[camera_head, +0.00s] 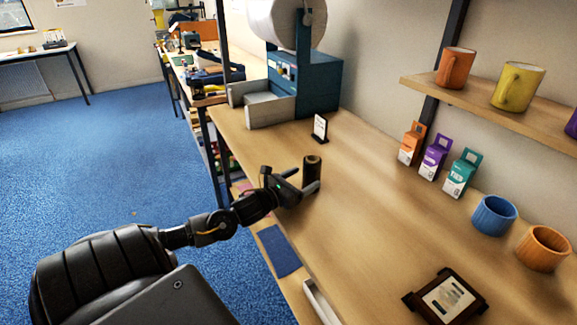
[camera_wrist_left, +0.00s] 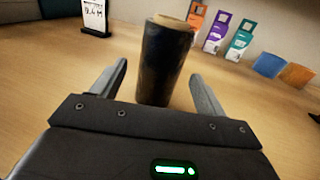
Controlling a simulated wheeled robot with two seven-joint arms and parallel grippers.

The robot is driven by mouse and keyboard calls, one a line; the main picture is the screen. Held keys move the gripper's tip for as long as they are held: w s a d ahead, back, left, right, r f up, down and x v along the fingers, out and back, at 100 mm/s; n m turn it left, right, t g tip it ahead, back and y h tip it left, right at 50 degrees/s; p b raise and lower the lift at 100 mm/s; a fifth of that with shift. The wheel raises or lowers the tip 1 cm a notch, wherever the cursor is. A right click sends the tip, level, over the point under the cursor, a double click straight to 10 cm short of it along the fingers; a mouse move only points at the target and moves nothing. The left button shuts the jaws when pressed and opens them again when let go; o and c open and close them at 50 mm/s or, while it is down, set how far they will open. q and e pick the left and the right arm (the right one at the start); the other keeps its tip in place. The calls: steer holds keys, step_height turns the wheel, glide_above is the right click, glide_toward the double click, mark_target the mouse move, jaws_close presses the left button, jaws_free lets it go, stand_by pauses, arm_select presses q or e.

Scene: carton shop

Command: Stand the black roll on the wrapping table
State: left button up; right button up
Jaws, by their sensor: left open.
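The black roll (camera_head: 312,172) stands upright on the wooden wrapping table (camera_head: 365,215), near its left edge. It also shows in the left wrist view (camera_wrist_left: 163,62), upright, with a tan core at its top. My left gripper (camera_head: 307,183) is open beside the roll. In the left wrist view its two fingers (camera_wrist_left: 158,85) lie to either side of the roll's lower part, with a visible gap at each side. My right gripper does not show.
A small sign (camera_head: 320,127) stands behind the roll. Three boxes (camera_head: 435,160) stand by the wall, with a blue cup (camera_head: 493,215) and an orange cup (camera_head: 542,248) nearer. A dark frame (camera_head: 446,298) lies in front. A blue machine (camera_head: 312,85) stands at the back.

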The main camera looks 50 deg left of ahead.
arm_select(q)
steer(key=s, duration=0.5)
steer(key=shift+s+a, duration=0.1)
steer(key=shift+s, duration=0.05)
steer(key=shift+s+b, duration=0.3)
steer(key=shift+s, duration=0.25)
steer(key=shift+a, duration=0.1)
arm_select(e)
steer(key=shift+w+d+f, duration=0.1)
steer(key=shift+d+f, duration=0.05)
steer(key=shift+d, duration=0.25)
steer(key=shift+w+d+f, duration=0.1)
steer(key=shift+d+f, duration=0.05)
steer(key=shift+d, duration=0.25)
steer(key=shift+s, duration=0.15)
